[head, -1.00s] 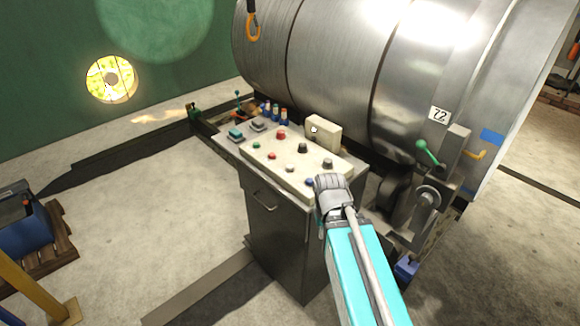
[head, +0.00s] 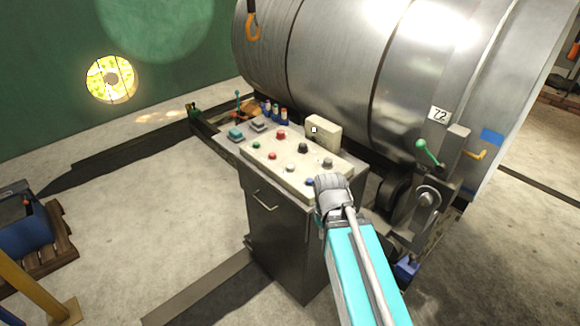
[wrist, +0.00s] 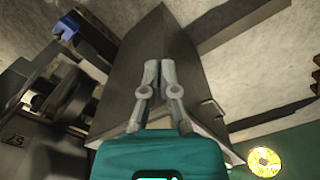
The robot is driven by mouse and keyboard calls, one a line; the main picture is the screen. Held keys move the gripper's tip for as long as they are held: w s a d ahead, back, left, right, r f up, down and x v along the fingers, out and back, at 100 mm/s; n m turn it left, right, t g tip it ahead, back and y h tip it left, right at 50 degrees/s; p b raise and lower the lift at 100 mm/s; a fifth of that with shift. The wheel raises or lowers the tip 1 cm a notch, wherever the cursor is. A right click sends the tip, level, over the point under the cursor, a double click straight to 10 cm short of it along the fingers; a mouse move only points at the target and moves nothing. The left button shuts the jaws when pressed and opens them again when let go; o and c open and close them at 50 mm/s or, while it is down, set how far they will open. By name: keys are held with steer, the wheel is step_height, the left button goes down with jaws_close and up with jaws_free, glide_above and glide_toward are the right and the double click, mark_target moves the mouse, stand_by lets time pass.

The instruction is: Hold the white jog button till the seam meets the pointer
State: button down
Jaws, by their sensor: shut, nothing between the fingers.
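The white jog button (head: 290,168) is on the front part of the cream control panel (head: 262,164), left of a blue button (head: 310,182). The large steel drum (head: 335,60) lies behind the panel and has dark bands around it; I cannot tell which line is the seam. I cannot pick out the pointer. My wrist is at the panel's right front corner in the head view and hides the fingers there. In the wrist view my gripper (wrist: 160,64) is shut and empty, its fingers side by side against the dark cabinet (wrist: 150,45) behind. No contact with the button shows.
Red, green and dark knobs stand close together on the panel. A cream box (head: 323,131) rises at its back edge. A crank with a green handle (head: 428,154) stands right of the panel. Open floor (head: 150,210) lies to the left.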

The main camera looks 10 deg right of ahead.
steer(key=shift+w, duration=0.1)
step_height(320, 180, up, 11)
steer(key=t+y+p, duration=0.6)
steer(key=t, duration=0.1)
glide_above(290, 167)
steer(key=shift+w+d+r+m, duration=0.1)
steer(key=shift+m, duration=0.2)
steer(key=shift+f+b, duration=0.2)
steer(key=shift+b, duration=0.2)
step_height(290, 167, down, 8)
steer(key=b, duration=0.8)
steer(key=shift+f, duration=0.2)
steer(key=shift+f+b, duration=0.1)
steer(key=shift+b, duration=0.2)
steer(key=shift+f+b, duration=0.3)
steer(key=shift+f+b, duration=0.5)
stand_by(2.2)
